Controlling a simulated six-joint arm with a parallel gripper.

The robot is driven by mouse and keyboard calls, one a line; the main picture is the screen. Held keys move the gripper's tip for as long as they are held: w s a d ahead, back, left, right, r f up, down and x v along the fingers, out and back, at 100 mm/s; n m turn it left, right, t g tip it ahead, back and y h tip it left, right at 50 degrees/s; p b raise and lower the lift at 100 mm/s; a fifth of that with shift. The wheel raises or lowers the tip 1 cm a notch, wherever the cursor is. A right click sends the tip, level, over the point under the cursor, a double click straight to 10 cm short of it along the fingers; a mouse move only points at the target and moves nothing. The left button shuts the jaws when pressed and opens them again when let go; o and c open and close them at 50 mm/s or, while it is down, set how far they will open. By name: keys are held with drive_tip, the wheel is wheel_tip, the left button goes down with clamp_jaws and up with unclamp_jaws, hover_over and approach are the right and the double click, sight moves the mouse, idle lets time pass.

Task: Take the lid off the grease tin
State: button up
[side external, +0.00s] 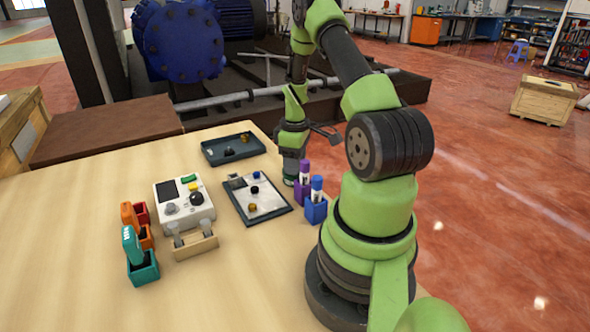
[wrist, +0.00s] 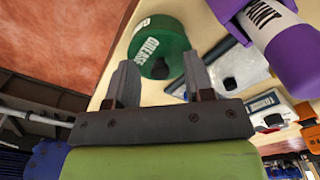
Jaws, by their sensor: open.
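The grease tin (wrist: 155,40) is green with white GREASE lettering, in the wrist view just beyond my fingers. A dark knob (wrist: 160,69) shows on its green top, so the lid appears to be on. In the side external view only a small green part of the tin (side external: 289,181) shows, mostly hidden by my arm. My gripper (wrist: 160,74) is open, its two grey fingers apart with the knob seen between them. Nothing is held. I cannot tell how far the fingertips are from the lid. My gripper (side external: 292,170) also shows low over the table's edge in the side external view.
A purple holder (side external: 301,193) and a blue holder (side external: 316,210) with bottles stand close beside the tin. A pale-lined tray (side external: 270,209) and a dark tray (side external: 216,152) hold small knobs. A white device (side external: 184,205) stands further left.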

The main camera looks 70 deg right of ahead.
clamp_jaws()
